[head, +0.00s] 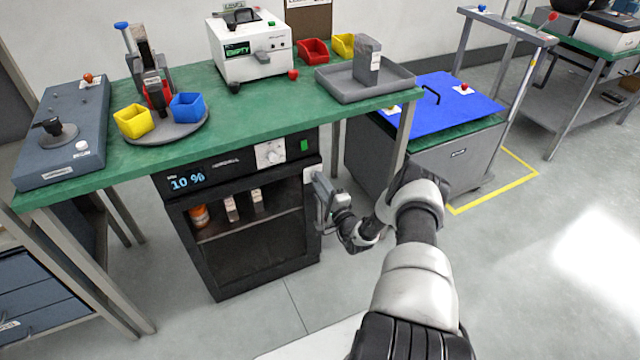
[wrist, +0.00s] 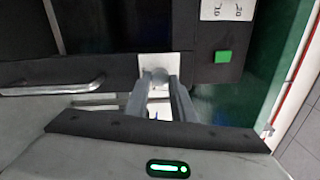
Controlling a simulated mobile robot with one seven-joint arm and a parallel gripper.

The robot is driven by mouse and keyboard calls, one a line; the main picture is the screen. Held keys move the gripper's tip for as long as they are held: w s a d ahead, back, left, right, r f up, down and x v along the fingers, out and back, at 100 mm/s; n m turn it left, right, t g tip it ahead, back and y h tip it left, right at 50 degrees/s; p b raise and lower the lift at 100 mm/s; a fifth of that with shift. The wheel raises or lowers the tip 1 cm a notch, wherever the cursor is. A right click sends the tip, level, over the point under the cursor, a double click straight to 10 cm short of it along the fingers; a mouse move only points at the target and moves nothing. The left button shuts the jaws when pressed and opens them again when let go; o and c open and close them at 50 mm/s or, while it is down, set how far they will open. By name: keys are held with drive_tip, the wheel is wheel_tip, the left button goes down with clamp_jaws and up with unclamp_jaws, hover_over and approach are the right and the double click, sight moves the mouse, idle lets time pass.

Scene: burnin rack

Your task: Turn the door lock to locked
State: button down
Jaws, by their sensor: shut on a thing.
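The black cabinet (head: 247,262) stands under the green bench, with a "10 %" display and items showing inside. Its door looks closed. In the wrist view, the door lock is a small round grey knob (wrist: 158,74) on a white plate (wrist: 147,60), beside the door's metal handle (wrist: 50,90). My gripper (wrist: 160,88) is shut on the lock knob, one finger on each side. In the head view my gripper (head: 320,190) is at the cabinet's upper right front edge and hides most of the lock. I cannot tell which way the knob is turned.
The green bench top (head: 235,112) is above my gripper. A green button (wrist: 222,56) sits close to the lock. A grey bin with a blue lid (head: 440,103) stands to the right of the cabinet. The floor in front is clear.

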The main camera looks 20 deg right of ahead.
idle(0.3)
drive_tip(key=c, duration=1.5)
unclamp_jaws()
drive_tip(key=s+p, duration=0.1)
drive_tip(key=s, duration=0.4)
drive_tip(key=s+p, duration=0.1)
drive_tip(key=s, duration=0.5)
drive_tip(key=s+p, duration=0.1)
drive_tip(key=s, duration=0.5)
drive_tip(key=shift+s+d+f, duration=0.2)
drive_tip(key=shift+d+f, duration=0.1)
drive_tip(key=shift+d, duration=0.05)
